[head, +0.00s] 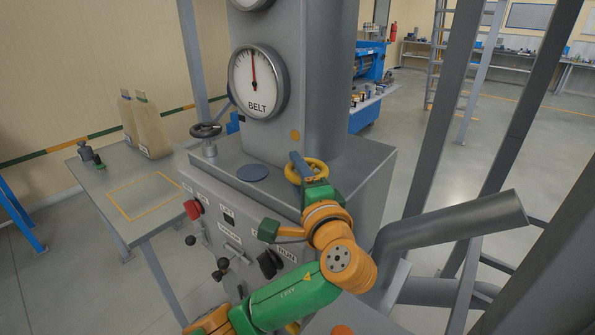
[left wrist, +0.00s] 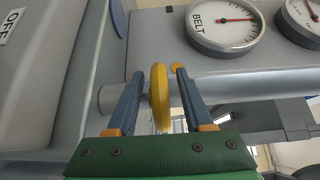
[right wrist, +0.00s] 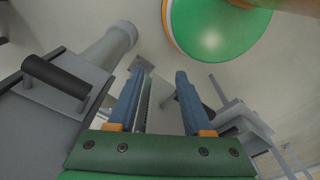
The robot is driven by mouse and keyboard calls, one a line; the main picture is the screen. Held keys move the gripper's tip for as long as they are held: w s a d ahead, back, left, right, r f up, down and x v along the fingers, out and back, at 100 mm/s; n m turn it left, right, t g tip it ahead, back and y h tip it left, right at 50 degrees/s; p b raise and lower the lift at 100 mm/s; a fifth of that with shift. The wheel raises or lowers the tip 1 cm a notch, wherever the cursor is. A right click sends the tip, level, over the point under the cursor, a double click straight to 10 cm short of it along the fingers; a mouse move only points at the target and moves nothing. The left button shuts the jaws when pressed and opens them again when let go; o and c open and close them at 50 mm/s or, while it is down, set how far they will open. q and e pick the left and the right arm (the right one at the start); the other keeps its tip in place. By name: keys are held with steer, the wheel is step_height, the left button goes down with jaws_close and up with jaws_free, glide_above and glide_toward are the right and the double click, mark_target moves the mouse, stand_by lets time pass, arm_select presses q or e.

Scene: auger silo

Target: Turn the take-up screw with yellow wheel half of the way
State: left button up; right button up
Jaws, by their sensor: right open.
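The yellow wheel (head: 320,165) of the take-up screw sits on top of the grey machine housing, at the foot of the column. My left gripper (head: 298,163) reaches it from the front. In the left wrist view the yellow wheel (left wrist: 160,97) stands between the two fingers (left wrist: 160,73), one on each side of its rim. The fingers are wide apart, with small gaps visible beside the rim. The BELT gauge (head: 258,82) is above, its red needle about upright. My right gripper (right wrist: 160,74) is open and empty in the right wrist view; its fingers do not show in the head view.
A black handwheel (head: 206,130) stands at the housing's left. A red button (head: 193,208), levers and a black RUN knob (head: 268,264) are on the front panel. A grey pipe (head: 455,223) and steel posts stand at right. A table (head: 112,205) with two containers is at left.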

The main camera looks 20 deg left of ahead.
arm_select(q)
jaws_close()
steer(key=shift+s+d+n+g+y, duration=0.1)
steer(key=shift+d+n+g+y, duration=0.05)
steer(key=shift+n+g+y, duration=0.5)
steer(key=shift+s+d+n+g+y, duration=0.15)
steer(key=shift+n+g+y, duration=1.2)
steer(key=shift+g+y, duration=0.2)
steer(key=shift+o, duration=0.7)
jaws_free()
